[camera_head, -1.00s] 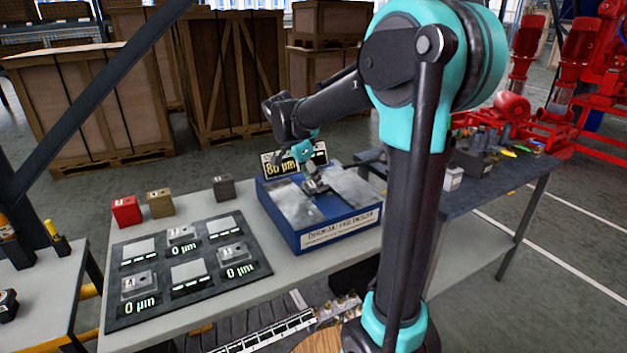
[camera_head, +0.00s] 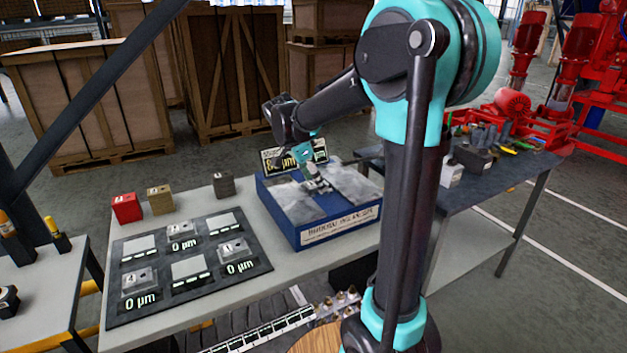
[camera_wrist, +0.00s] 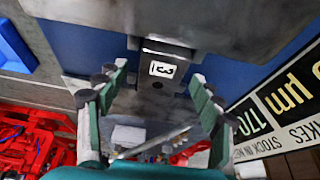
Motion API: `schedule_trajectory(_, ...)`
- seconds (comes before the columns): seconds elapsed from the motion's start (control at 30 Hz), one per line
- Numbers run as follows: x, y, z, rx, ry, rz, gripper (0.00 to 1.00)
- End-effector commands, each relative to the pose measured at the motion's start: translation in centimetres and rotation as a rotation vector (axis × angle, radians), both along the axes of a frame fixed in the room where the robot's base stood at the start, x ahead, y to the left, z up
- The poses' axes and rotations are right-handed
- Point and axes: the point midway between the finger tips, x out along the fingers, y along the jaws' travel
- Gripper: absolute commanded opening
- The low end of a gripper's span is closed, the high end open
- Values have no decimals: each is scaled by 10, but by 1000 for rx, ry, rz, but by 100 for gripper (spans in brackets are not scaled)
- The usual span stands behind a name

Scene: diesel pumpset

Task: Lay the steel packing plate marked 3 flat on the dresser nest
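The steel packing plate marked 3 (camera_wrist: 163,100) shows in the wrist view, with its dark label block between my fingers. My gripper (camera_wrist: 158,95) has its fingers spread on either side of that block, with a visible gap on both sides. In the head view my gripper (camera_head: 320,184) is low over the middle of the blue dresser (camera_head: 342,227), between its two pale grey panels. The plate is hidden there by my gripper. It appears to lie in the nest area, but I cannot tell whether it is fully flat.
A dark mat (camera_head: 200,310) left of the dresser holds several plates beside "0 µm" readouts. Red (camera_head: 126,208), tan (camera_head: 160,200) and dark (camera_head: 223,185) blocks stand behind it. A readout board (camera_head: 283,160) stands close behind the dresser. A dark bench (camera_head: 515,172) is at right.

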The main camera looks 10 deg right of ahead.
Motion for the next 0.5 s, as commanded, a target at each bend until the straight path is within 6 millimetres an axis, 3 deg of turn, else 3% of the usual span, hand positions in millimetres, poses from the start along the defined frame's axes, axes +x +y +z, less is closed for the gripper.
schedule_trajectory(0.27,0,1,3,1,0,0,67)
schedule_trajectory(0.5,-5,15,37,0,0,2,67)
